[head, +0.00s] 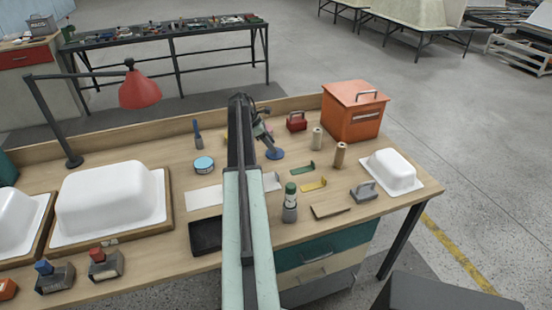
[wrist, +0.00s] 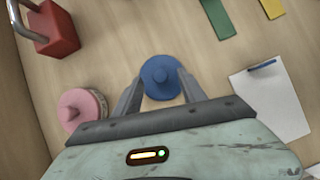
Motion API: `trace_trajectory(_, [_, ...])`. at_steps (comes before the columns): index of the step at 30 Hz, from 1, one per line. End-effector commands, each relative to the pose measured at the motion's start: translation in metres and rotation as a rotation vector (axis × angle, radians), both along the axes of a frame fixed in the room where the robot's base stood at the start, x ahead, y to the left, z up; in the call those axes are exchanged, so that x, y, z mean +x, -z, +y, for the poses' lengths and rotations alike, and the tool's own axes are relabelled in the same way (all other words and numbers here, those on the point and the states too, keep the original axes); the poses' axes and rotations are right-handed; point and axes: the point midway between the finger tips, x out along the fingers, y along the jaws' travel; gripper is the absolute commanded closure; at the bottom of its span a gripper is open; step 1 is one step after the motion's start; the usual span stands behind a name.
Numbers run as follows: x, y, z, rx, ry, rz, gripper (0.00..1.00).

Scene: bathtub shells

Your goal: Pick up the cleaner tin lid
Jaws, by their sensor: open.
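A blue round lid with a small raised knob (wrist: 161,78) lies on the wooden bench; I take it as the cleaner tin lid. It shows as a blue disc in the head view (head: 276,155). My gripper (wrist: 157,72) is open, with one finger on each side of the lid, and holds nothing. In the head view my gripper (head: 268,146) is just above the disc. Whether the fingers touch the lid cannot be told. A pink knobbed lid (wrist: 80,108) sits to the left on a round, pale base.
A red block with a metal handle (wrist: 50,28) is at upper left in the wrist view. A white sheet (wrist: 268,98) and a green piece (wrist: 217,15) lie to the right. Two upright cylinders (head: 317,139) and an orange box (head: 353,110) stand right of my gripper.

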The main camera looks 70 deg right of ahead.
Motion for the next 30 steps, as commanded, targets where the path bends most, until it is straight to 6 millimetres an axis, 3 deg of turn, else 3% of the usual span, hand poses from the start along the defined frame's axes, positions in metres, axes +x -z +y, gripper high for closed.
trace_trajectory(1, [-0.005,0.018,-0.002,0.0,0.001,0.0,0.51])
trace_trajectory(3, [-0.009,0.024,-0.005,-0.001,0.002,0.0,0.51])
trace_trajectory(10, [-0.011,0.02,-0.006,-0.001,0.002,0.0,0.51])
trace_trajectory(15, [-0.011,0.02,-0.006,0.0,0.002,0.0,0.99])
trace_trajectory(25, [-0.012,0.019,-0.006,-0.001,0.003,0.0,1.0])
trace_trajectory(30, [-0.012,0.006,-0.006,-0.001,0.003,0.0,1.0])
